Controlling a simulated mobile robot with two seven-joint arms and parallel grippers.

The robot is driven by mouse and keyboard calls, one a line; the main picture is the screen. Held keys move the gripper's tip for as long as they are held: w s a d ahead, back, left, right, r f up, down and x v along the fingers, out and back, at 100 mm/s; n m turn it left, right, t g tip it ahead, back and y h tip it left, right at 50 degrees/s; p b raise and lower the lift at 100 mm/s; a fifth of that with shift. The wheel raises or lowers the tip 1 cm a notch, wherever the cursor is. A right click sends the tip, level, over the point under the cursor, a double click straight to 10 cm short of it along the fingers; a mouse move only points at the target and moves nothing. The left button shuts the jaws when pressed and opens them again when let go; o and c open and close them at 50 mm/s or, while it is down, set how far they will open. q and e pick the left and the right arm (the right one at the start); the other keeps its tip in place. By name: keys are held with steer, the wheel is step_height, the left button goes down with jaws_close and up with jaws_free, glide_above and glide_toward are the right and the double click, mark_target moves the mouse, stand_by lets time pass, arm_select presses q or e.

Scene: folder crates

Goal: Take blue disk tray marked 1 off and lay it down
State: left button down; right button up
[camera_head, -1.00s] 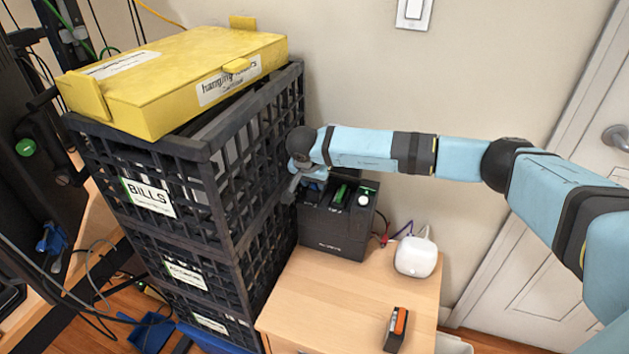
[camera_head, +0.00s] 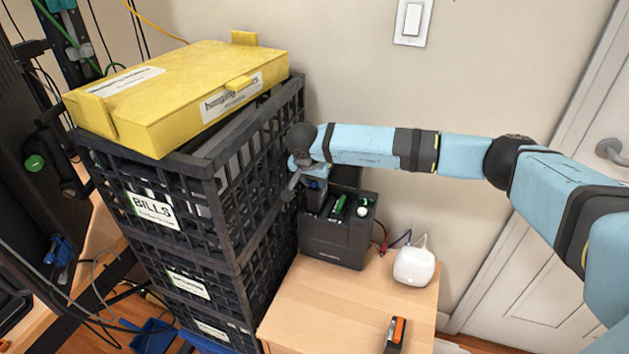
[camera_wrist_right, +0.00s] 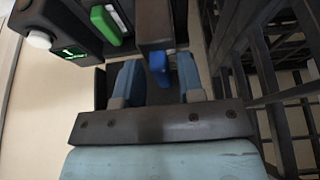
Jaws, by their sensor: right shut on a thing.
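The blue disk tray (camera_head: 317,184) is a dark narrow body with a blue latch at its top. It stands upright and raised at the left slot of a black disk box (camera_head: 335,249) on the wooden cabinet. I cannot tell whether its lower end is clear of the slot. My right gripper (camera_wrist_right: 158,80) is shut on the tray. In the right wrist view the blue latch (camera_wrist_right: 159,66) lies between the two light-blue fingers. In the head view my wrist partly hides the tray. The number 1 is not readable. My left gripper is out of view.
A green-latched tray (camera_head: 338,206) sits in the box. An orange-and-black tray (camera_head: 395,336) lies at the cabinet's front right. A white device (camera_head: 413,266) stands at the right. Stacked black crates (camera_head: 222,205) under a yellow box (camera_head: 178,92) stand close left.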

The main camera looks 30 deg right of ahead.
steer(key=shift+r+p, duration=0.3)
steer(key=shift+r, duration=0.6)
steer(key=shift+r+p, duration=0.6)
steer(key=shift+r, duration=0.35)
